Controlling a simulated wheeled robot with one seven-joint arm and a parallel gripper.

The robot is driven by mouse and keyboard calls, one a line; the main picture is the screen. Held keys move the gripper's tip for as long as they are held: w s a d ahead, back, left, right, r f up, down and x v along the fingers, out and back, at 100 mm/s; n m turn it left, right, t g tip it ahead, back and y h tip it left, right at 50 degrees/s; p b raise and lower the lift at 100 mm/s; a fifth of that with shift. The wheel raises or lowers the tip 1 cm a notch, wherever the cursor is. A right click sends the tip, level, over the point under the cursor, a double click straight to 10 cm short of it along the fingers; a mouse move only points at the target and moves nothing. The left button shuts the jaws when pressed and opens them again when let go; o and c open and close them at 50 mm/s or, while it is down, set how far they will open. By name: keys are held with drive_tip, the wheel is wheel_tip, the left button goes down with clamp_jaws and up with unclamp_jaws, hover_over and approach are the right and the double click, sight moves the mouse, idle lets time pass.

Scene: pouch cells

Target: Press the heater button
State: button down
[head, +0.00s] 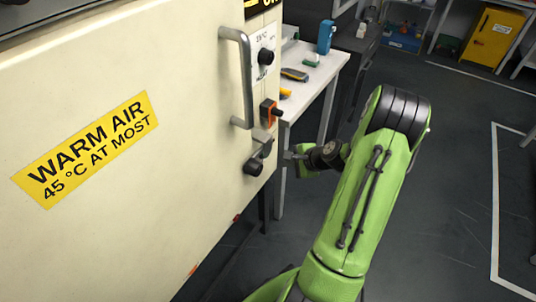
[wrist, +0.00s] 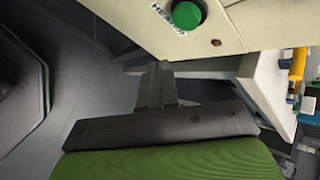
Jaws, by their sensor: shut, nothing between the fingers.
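The cream cabinet (head: 150,60) bears a yellow "WARM AIR 45 °C AT MOST" label. In the wrist view a round green button (wrist: 187,15) sits in a dark ring on a cream cabinet face, beside a partly cut-off label (wrist: 166,17) that seems to read "HEATER". I cannot make out this button in the head view. My gripper (wrist: 158,68) is shut and empty, its fingertips apart from the button and below it in the wrist picture. In the head view my gripper (head: 290,155) is beside the cabinet's right edge, near the lower black knob.
The cabinet front has a long handle (head: 245,80), a black dial (head: 266,57), an orange-framed switch (head: 269,112) and a lower knob (head: 253,167). A white table (head: 322,75) with tools stands behind. Dark floor (head: 450,150) is open to the right.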

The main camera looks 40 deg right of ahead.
drive_tip(key=s+n+t+h, duration=0.1)
drive_tip(key=s+d+n+t+h, duration=0.1)
drive_tip(key=s, duration=0.1)
drive_tip(key=s+n+t, duration=0.1)
drive_tip(key=shift+s+d+f+t+h, duration=0.25)
drive_tip(key=shift+s+d+t+h, duration=0.05)
drive_tip(key=shift+s+h, duration=0.1)
drive_tip(key=shift+w, duration=0.1)
drive_tip(key=w+a+p, duration=0.2)
drive_tip(key=w+a, duration=0.1)
drive_tip(key=w, duration=0.5)
drive_tip(key=shift+p, duration=0.3)
drive_tip(key=shift+w, duration=0.1)
idle(1.8)
drive_tip(key=shift+w+a, duration=0.15)
drive_tip(key=shift+w, duration=0.2)
